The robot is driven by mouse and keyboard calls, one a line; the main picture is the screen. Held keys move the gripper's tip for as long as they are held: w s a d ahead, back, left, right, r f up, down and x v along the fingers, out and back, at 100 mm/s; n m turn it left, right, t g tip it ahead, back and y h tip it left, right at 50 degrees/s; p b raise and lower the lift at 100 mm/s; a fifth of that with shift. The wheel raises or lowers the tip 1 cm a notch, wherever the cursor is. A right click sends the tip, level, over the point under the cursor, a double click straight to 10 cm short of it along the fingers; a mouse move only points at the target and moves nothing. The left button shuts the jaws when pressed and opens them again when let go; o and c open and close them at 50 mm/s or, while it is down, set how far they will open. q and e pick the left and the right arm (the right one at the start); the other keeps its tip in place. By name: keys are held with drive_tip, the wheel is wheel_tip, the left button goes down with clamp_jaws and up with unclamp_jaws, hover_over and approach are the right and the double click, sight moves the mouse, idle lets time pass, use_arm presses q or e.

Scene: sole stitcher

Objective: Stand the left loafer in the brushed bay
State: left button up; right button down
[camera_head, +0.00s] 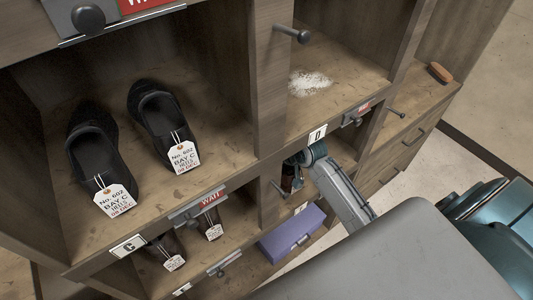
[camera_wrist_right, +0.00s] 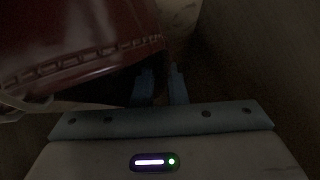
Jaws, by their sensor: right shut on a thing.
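My right arm reaches into the lower right bay under the D label, where my right gripper (camera_head: 296,170) is mostly hidden by the shelf front. In the right wrist view its blue fingers (camera_wrist_right: 162,85) are shut at the edge of a dark red stitched leather loafer (camera_wrist_right: 80,45). A small dark brown part of this loafer (camera_head: 289,184) shows in the head view. I cannot tell whether it is a left or right shoe, or whether it touches the bay floor. My left gripper is not in view.
Black loafers (camera_head: 101,150) (camera_head: 160,112) with tags stand in bay C. Tagged brown shoes (camera_head: 210,217) stand below them. The upper right bay holds a white powdery patch (camera_head: 310,82). A brush (camera_head: 439,72) lies on the far right top. A purple box (camera_head: 292,232) sits low down.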

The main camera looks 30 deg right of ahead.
drive_tip(key=c, duration=1.5)
unclamp_jaws()
drive_tip(key=shift+o, duration=0.2)
drive_tip(key=b+v, duration=0.1)
drive_tip(key=v, duration=1.1)
